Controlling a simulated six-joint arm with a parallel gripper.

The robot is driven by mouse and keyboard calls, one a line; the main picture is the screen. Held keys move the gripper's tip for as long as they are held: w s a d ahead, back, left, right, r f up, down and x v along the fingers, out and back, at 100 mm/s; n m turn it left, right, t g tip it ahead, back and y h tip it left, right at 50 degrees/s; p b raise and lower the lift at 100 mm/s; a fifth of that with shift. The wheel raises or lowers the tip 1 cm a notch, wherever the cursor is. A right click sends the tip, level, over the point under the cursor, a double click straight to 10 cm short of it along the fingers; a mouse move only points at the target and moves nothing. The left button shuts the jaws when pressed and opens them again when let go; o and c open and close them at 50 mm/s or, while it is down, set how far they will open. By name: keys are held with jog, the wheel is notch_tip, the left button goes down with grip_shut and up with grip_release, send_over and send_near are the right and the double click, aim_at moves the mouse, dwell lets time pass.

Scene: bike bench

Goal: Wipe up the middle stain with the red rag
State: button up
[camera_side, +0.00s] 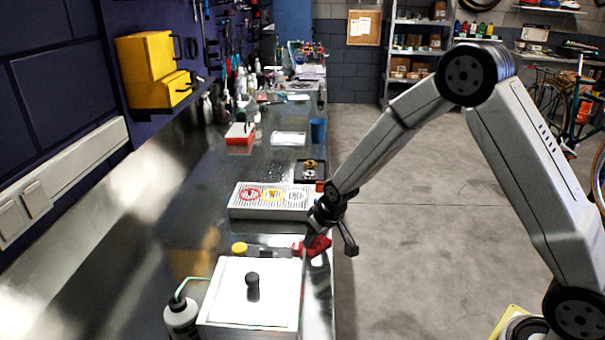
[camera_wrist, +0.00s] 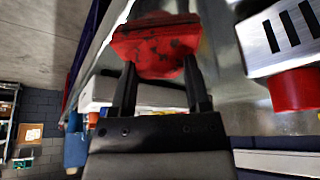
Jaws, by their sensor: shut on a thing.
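The red rag (camera_side: 316,246) is at the bench's right edge in the side view, between the grey-white case and the white lidded box. It has dark smudges in the wrist view (camera_wrist: 155,45). My gripper (camera_side: 318,238) is shut on the rag; both black fingers meet its near edge in the wrist view (camera_wrist: 160,78). I cannot tell whether the rag touches the bench top.
The case (camera_side: 240,211) with round coloured labels lies just behind my gripper. The white box (camera_side: 225,300) with a black knob and a bottle (camera_side: 181,318) stand in front. A yellow-capped item (camera_side: 239,248), black tray (camera_side: 299,177) and blue cup (camera_side: 317,130) are also on the bench.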

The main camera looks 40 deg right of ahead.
jog(key=shift+w+d+f, duration=0.1)
jog(key=shift+d, duration=0.05)
jog(key=shift+w+d, duration=0.85)
jog(key=shift+a, duration=0.1)
dwell(0.6)
jog(key=shift+s+a, duration=0.9)
jog(key=shift+s, duration=0.05)
jog(key=shift+r, duration=0.3)
jog(key=shift+r, duration=2.3)
